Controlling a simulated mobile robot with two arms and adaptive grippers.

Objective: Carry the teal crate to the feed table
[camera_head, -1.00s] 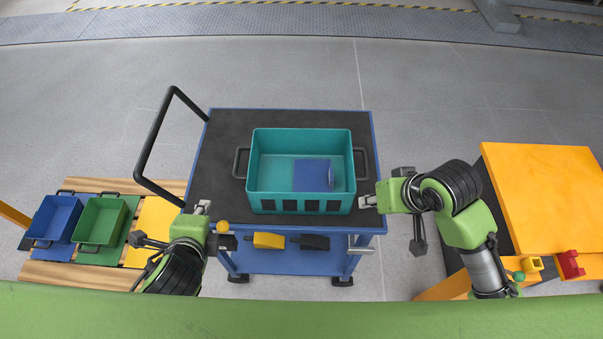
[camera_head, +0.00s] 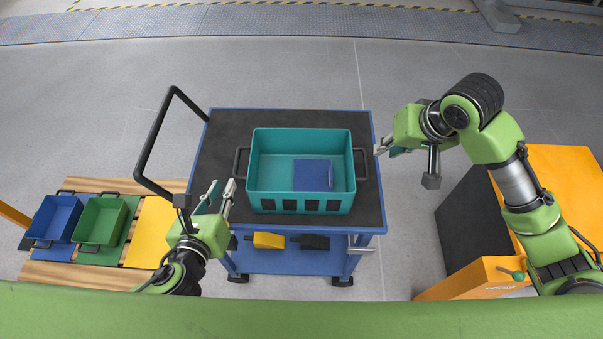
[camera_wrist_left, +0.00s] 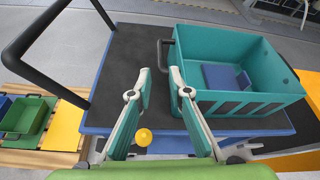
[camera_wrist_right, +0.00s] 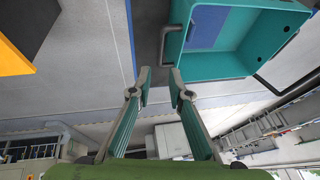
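The teal crate (camera_head: 272,178) sits upright on the black top of a blue cart (camera_head: 225,130), with a flat blue piece (camera_head: 312,175) inside. It has a dark handle at each end. My left gripper (camera_head: 221,190) is open and empty, to the left of the crate and short of its left handle (camera_head: 238,163). The crate also shows in the left wrist view (camera_wrist_left: 195,52). My right gripper (camera_head: 384,150) is open and empty, just right of the right handle (camera_head: 363,163), apparently apart from it. The right wrist view shows that handle (camera_wrist_right: 166,45) ahead of the fingertips.
The cart's black push bar (camera_head: 155,140) rises at its left. Blue (camera_head: 55,218) and green (camera_head: 102,222) bins stand on a wooden slatted surface at left. An orange-topped unit (camera_head: 570,165) stands at right; I cannot tell whether it is the feed table. Floor behind the cart is clear.

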